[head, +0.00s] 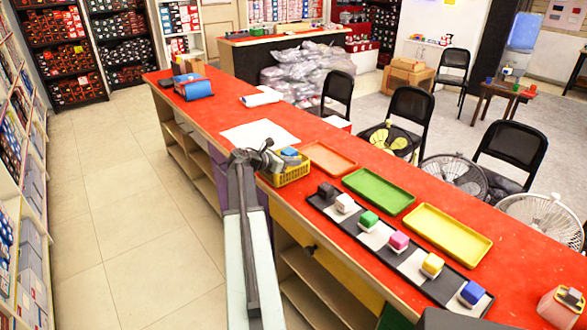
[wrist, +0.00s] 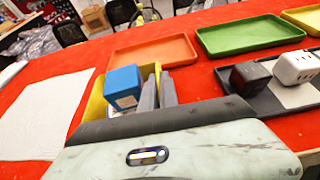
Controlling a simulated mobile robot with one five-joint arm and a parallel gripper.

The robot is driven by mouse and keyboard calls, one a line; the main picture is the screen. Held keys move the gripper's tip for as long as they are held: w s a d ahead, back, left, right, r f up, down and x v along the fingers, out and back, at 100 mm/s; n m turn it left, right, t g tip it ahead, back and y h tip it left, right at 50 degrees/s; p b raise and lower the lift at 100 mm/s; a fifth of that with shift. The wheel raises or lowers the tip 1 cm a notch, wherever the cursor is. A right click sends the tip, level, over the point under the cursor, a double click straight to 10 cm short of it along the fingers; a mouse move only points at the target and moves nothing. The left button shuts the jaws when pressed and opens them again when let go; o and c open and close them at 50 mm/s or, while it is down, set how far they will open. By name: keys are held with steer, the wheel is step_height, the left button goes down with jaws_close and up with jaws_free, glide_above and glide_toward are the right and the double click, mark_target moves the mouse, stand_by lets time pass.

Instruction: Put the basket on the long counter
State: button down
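The yellow basket (head: 291,173) is at the near edge of the long red counter (head: 225,92), left of the orange tray. I cannot tell whether its bottom rests on the counter. Blue and grey items show in it; in the wrist view a blue block (wrist: 123,87) sits inside the basket (wrist: 95,108). My gripper (head: 270,158) reaches the basket's near left side in the head view. In the wrist view my gripper's two grey fingers (wrist: 158,92) are close together, on either side of the basket's right wall. The lower basket is hidden by my wrist.
Orange (head: 328,158), green (head: 379,190) and yellow (head: 447,236) trays lie right of the basket. A dark strip with several coloured blocks (head: 398,242) runs along the near edge. White paper (head: 260,135) lies left. Chairs and fans stand behind.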

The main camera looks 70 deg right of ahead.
steer(key=shift+f, duration=0.1)
steer(key=c, duration=1.6)
jaws_free()
steer(key=shift+r, duration=0.3)
steer(key=p+v, duration=0.4)
steer(key=v, duration=0.8)
steer(key=shift+s+f+p, duration=0.1)
steer(key=shift+p, duration=0.2)
